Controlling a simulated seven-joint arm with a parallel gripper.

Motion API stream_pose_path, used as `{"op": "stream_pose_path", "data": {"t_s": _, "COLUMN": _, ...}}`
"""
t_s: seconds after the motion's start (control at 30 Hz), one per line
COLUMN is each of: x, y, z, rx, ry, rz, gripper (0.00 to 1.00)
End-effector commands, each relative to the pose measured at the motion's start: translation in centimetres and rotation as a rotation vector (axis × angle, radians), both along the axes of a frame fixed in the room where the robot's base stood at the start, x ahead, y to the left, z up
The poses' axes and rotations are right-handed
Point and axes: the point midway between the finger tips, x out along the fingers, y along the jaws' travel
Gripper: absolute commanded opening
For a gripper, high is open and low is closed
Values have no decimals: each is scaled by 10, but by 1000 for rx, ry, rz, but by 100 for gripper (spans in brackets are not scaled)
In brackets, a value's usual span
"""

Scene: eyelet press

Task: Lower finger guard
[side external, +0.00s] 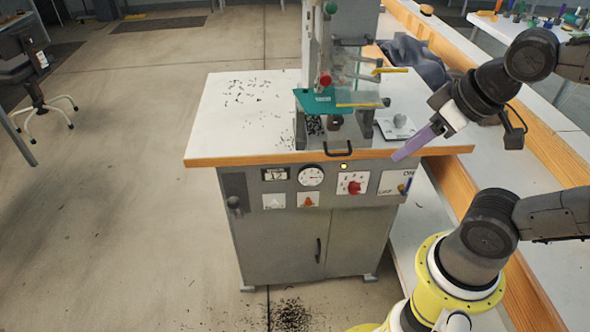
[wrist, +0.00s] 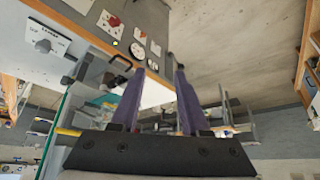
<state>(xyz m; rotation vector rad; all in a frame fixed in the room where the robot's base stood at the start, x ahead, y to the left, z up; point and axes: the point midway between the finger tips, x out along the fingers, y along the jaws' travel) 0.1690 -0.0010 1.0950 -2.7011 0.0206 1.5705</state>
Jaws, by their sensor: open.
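The eyelet press (side external: 335,60) stands upright on a white worktop with a wooden edge. Clear panels with yellow edge strips (side external: 358,105) are at its front and right; they look like the finger guard, but I cannot tell its exact angle. A teal part (side external: 316,101) sits in front of the press column. My gripper (side external: 400,156) has long purple fingers and is right of the press, over the worktop's right front edge, apart from the guard. In the wrist view my gripper (wrist: 160,72) shows two spread fingers with nothing between them.
A black handle (side external: 339,148) stands at the worktop's front edge. A grey knob on a plate (side external: 400,121) lies right of the press. The control panel (side external: 311,176) with dials is below. Dark cloth (side external: 415,60) lies behind. The worktop's left is mostly clear, with black specks.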

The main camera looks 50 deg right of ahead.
Motion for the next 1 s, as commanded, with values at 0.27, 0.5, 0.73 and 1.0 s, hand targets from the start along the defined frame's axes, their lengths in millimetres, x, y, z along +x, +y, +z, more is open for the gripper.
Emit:
{"op": "stream_pose_path", "data": {"t_s": 0.27, "x": -12, "y": 4, "z": 3, "rx": -103, "ry": 61, "rz": 237, "gripper": 0}}
{"op": "stream_pose_path", "data": {"t_s": 0.5, "x": 4, "y": 5, "z": 62, "rx": -241, "ry": 78, "rz": 621, "gripper": 0}}
{"op": "stream_pose_path", "data": {"t_s": 0.73, "x": 38, "y": -30, "z": 135, "rx": -336, "ry": 67, "rz": 850, "gripper": 0}}
{"op": "stream_pose_path", "data": {"t_s": 1.0, "x": 58, "y": -91, "z": 166, "rx": -332, "ry": 72, "rz": 727, "gripper": 0}}
